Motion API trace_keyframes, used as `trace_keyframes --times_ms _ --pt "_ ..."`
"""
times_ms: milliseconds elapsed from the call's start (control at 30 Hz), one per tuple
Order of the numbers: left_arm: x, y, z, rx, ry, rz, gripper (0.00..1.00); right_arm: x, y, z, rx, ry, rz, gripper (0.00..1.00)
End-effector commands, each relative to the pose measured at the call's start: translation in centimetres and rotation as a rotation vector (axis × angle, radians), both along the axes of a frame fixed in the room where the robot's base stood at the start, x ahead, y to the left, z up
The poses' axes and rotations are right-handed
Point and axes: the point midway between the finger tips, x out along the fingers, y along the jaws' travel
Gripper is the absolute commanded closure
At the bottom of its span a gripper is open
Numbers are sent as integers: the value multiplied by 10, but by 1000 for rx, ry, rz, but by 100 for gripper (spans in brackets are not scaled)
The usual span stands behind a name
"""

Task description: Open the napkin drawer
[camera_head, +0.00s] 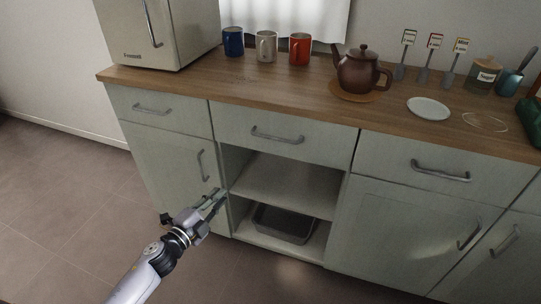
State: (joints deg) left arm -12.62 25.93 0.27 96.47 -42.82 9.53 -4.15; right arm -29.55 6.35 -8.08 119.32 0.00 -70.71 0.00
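Three grey-green drawers run in a row under the wooden worktop: a left drawer (161,111), a middle drawer (284,134) and a right drawer (438,167). Each has a grey bar handle and looks shut. I see no label telling which holds napkins. My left gripper (217,196) is in front of the cabinet, below the drawers, near the left door's edge and the open shelf. It touches no handle that I can see. Its fingers look close together and are small, so their opening is unclear. My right gripper is out of view.
On the worktop (215,87) stand a small fridge (160,35), blue (233,42), grey (266,46) and red (300,49) mugs, a brown teapot (358,72), a white plate (428,108) and a sugar jar (487,78). A grey bin (284,224) sits in the open lower shelf.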

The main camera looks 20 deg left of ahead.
Motion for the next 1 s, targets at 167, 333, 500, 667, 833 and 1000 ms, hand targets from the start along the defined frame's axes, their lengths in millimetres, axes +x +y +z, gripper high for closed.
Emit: trace_keyframes --times_ms 167,333,500,667,833,1000 --pt "0 -31 62 195 -230 -138 83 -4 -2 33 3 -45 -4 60" --pt "-8 -49 94 291 -331 -197 83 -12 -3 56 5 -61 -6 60" --pt "-3 -55 105 307 -350 -207 83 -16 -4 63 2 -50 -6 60" --pt "17 -64 110 307 -350 -206 83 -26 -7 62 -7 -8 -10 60" --pt "46 -76 116 306 -349 -204 83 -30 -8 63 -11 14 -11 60" --pt "76 -90 121 305 -348 -203 83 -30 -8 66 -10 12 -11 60"
